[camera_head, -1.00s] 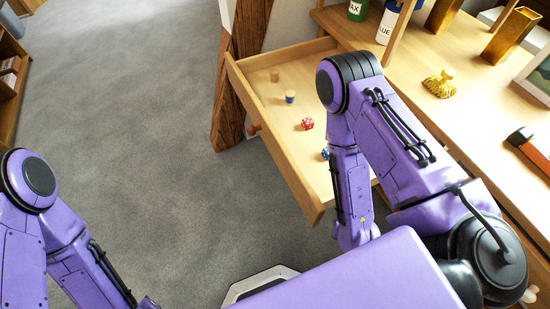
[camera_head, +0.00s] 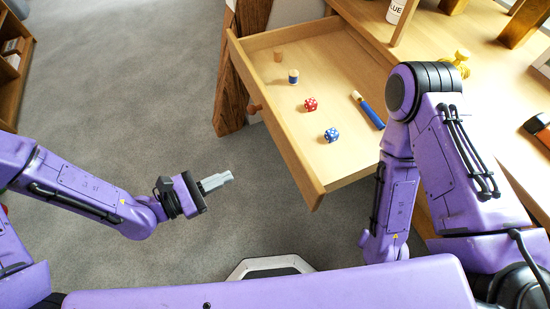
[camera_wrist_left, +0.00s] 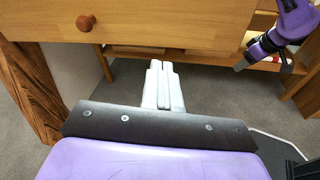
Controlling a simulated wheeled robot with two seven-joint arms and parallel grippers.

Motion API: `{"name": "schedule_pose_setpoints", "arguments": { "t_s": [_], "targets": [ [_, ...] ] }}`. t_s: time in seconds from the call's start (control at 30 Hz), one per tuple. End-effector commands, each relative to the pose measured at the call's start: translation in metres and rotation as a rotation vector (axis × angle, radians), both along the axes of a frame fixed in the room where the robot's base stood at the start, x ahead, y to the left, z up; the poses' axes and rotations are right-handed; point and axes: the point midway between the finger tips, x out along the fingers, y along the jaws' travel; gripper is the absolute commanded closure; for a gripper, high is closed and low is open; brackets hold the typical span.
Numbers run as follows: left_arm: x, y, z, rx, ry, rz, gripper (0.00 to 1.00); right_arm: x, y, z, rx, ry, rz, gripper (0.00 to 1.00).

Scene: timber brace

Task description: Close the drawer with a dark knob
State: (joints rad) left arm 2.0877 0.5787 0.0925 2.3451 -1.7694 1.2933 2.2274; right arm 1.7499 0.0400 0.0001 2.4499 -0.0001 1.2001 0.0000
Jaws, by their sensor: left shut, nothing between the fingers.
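The wooden drawer (camera_head: 272,113) is pulled out from the desk. A reddish-brown round knob (camera_head: 254,108) sits on its front; the knob also shows at upper left in the left wrist view (camera_wrist_left: 85,22). My left gripper (camera_head: 228,177) is shut and empty, in front of the drawer and apart from it. In the left wrist view its closed fingers (camera_wrist_left: 161,66) point toward the drawer front (camera_wrist_left: 180,22), right of the knob. My right arm reaches down right of the drawer; its gripper is hidden in the head view, and a small grey tip (camera_wrist_left: 240,65) shows in the left wrist view, jaws unclear.
The drawer holds a red die (camera_head: 311,104), a blue die (camera_head: 332,135), a blue-and-white stick (camera_head: 368,110) and small cylinders (camera_head: 293,76). A timber post (camera_head: 236,80) stands left of the drawer. The grey floor (camera_head: 140,90) in front is clear.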

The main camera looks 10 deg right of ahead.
Motion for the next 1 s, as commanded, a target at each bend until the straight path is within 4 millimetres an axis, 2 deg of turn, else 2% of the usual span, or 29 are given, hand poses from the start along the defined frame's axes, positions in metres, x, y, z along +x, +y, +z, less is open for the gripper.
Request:
{"name": "schedule_pose_setpoints", "arguments": {
  "t_s": [0.1,0.2,0.37,0.8,1.0],
  "targets": [
    [-0.005,-0.005,0.023,-0.152,0.079,-0.088,1.0,0.0,0.0,-0.005,0.0,0.0,0.0,0.57],
    [-0.009,-0.008,0.031,-0.201,0.119,-0.131,1.0,0.0,0.0,-0.006,0.0,0.0,0.0,0.57],
    [-0.006,-0.027,0.031,-0.208,0.128,-0.144,1.0,0.0,0.0,-0.009,0.0,0.0,0.0,0.57],
    [0.023,-0.116,0.031,-0.206,0.13,-0.144,1.0,0.0,0.0,-0.017,0.0,0.0,0.0,0.57],
    [0.03,-0.137,0.032,-0.205,0.128,-0.141,1.0,0.0,0.0,-0.017,0.0,0.0,0.0,0.57]
  ]
}}
